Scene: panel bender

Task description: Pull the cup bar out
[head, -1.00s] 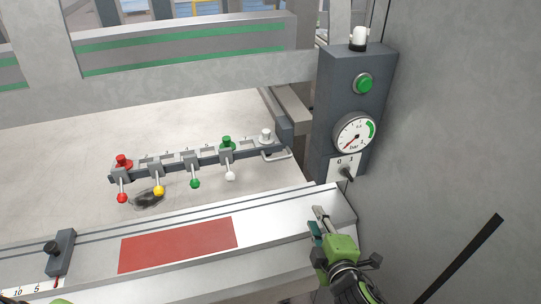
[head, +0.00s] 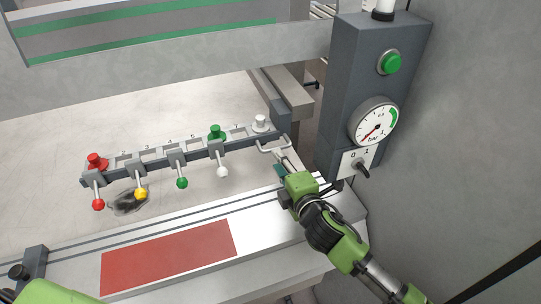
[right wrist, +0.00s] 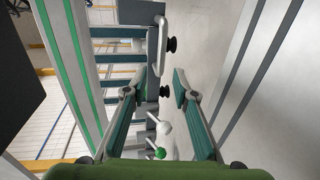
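The cup bar (head: 200,153) is a dark bar with several holders along it. They carry red, yellow, green and white ball-ended levers, with coloured cups on top. A pale loop handle (head: 270,148) sticks out at its right end, and it also shows in the right wrist view (right wrist: 162,42). My right gripper (head: 280,158) is just in front of the handle in the head view. In the right wrist view its two fingers (right wrist: 160,85) are spread with nothing between them, and the handle lies beyond the tips. My left gripper's fingers are out of view.
A grey control post (head: 350,95) with a green button, a pressure gauge and a 0/1 switch (head: 362,168) stands close to the right of my right gripper. A metal ledge with a red panel (head: 170,258) runs along the front. A wall closes the right side.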

